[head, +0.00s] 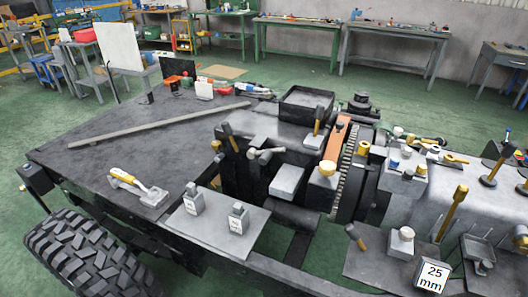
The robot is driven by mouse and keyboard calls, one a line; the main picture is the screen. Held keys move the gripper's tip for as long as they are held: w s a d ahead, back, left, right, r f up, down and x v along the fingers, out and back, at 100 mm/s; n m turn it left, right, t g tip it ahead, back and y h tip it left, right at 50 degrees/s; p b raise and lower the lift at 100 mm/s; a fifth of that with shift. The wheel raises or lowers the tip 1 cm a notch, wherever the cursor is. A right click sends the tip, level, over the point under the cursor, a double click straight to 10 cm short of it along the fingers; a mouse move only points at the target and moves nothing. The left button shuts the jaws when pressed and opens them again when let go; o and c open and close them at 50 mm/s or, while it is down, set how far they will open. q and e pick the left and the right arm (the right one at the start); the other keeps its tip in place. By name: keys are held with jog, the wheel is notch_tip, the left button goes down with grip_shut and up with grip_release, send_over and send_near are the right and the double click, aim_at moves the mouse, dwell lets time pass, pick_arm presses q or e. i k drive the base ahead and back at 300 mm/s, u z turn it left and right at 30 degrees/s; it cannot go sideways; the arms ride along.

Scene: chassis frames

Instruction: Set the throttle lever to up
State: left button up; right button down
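Several levers stand on the chassis, and no readable label tells which is the throttle lever. A dark-handled lever (230,136) stands left of the middle, tilted to the left. A lever with a tan grip (319,118) stands near the black tray, close to upright. A yellow lever (453,208) at the right leans to the right. A short dark lever with a tan end (355,236) at the lower middle leans to the left. Neither of my grippers is in view.
A toothed gear (346,178) stands in the middle. A "25 mm" block (431,277) is at lower right. A tyre (85,255) is at lower left.

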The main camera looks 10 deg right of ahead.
aim_at(266, 154)
jog(key=u, duration=1)
jog(key=i, duration=0.4)
jog(key=z, duration=0.4)
